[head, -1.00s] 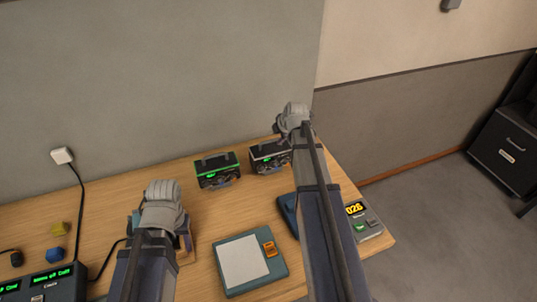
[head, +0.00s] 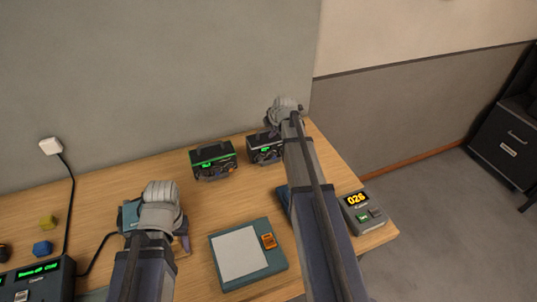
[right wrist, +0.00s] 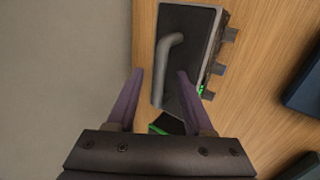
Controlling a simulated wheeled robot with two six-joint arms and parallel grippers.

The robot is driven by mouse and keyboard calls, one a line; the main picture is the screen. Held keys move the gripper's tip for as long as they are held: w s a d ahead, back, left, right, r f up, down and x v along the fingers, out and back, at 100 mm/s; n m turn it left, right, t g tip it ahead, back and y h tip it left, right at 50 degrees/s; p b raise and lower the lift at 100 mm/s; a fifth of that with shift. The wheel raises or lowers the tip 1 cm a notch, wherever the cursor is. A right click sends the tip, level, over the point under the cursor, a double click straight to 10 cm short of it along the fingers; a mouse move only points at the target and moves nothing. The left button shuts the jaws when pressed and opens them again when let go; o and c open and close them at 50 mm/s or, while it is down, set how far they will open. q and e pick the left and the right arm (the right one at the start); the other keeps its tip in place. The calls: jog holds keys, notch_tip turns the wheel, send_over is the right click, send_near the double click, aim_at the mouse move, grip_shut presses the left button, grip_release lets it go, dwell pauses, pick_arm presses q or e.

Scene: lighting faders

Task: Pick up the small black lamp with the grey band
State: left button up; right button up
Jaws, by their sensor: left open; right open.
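The small black lamp with the grey band (head: 265,149) stands upright at the back right of the table, partly covered by my right arm. In the right wrist view I see its dark top and grey bent handle (right wrist: 172,62) from above. My right gripper (right wrist: 161,72) is open, its fingers on either side of the handle's lower end in that view. I cannot tell whether they touch. A similar black lamp with a green band (head: 214,160) stands just left of it.
A teal pad with a pale panel (head: 243,254) lies in front. A grey box reading 026 (head: 362,211) is near the right edge. A dark display box (head: 38,280), a yellow block (head: 47,222) and a blue block (head: 42,249) are at left. The wall is close behind the lamps.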

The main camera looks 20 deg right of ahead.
jog(key=shift+c, duration=0.4)
grip_shut()
dwell(1.0)
